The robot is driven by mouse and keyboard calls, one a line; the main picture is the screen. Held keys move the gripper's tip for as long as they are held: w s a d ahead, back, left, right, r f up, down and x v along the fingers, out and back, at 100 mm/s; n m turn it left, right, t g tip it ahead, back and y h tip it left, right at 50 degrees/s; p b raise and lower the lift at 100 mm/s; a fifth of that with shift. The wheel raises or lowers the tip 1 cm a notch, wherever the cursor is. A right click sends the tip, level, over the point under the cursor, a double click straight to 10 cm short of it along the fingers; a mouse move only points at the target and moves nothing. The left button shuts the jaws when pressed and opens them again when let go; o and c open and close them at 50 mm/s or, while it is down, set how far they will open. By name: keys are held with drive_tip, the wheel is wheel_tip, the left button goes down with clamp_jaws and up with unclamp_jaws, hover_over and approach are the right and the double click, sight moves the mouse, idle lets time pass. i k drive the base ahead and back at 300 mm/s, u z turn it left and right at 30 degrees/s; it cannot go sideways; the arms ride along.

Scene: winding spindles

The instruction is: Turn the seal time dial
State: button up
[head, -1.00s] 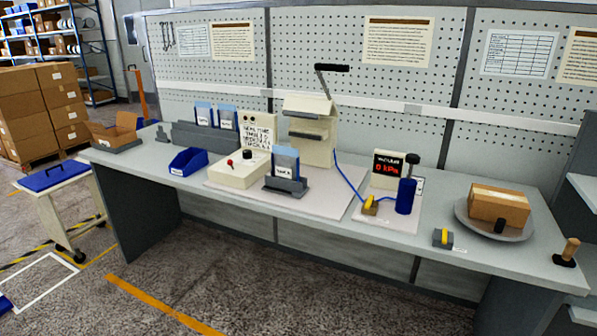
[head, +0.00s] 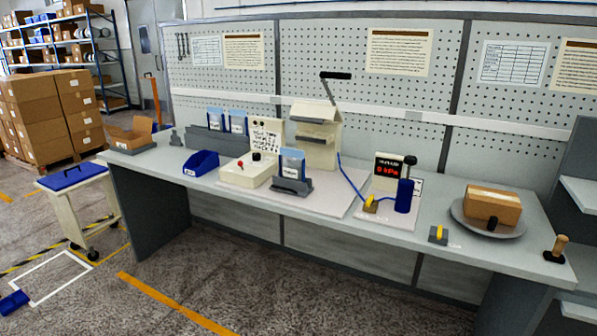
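A cream control box (head: 243,175) sits on the workbench left of centre. The dial's setting is too small to read. A cream sealing machine (head: 316,140) with a raised black-handled lever (head: 336,75) stands just behind and to the right. A white panel with dark printing (head: 267,134) stands behind the dial; its text is not legible. My gripper is not in view.
A blue pouch in a grey stand (head: 292,186) stands close to the box's right. A blue bin (head: 201,163) is at its left. A pump with a red "0 kPa" display (head: 388,170) and a carton on a round plate (head: 493,205) are farther right. Floor before the bench is open.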

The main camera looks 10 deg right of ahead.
sight(256, 155)
drive_tip(key=u, duration=0.1)
drive_tip(key=i, duration=0.95)
drive_tip(key=z, duration=0.05)
